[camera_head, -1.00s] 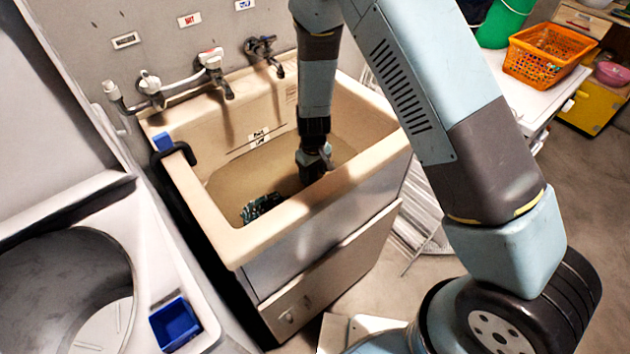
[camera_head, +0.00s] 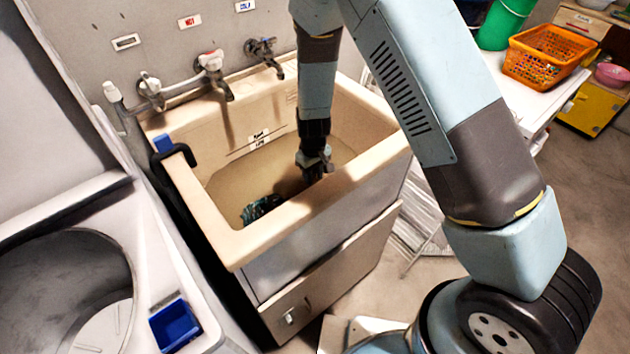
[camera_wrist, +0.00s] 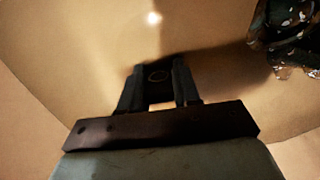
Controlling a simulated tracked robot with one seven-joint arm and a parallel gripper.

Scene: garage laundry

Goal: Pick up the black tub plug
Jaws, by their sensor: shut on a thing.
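The black tub plug (camera_wrist: 159,74) shows in the wrist view as a dark piece with a ring-like mark, between the tips of my gripper (camera_wrist: 156,84). My gripper is shut on it, low inside the beige laundry tub (camera_head: 231,174). In the head view my gripper (camera_head: 318,172) is down behind the tub's front rim, and the plug cannot be made out there. Whether the plug touches the tub floor I cannot tell.
A dark, shiny patterned bundle (camera_head: 262,207) lies in the tub; it also shows in the wrist view (camera_wrist: 290,38). Tub walls surround my gripper, with taps (camera_head: 212,72) at the back. A black hose (camera_head: 172,152) hooks over the left rim.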

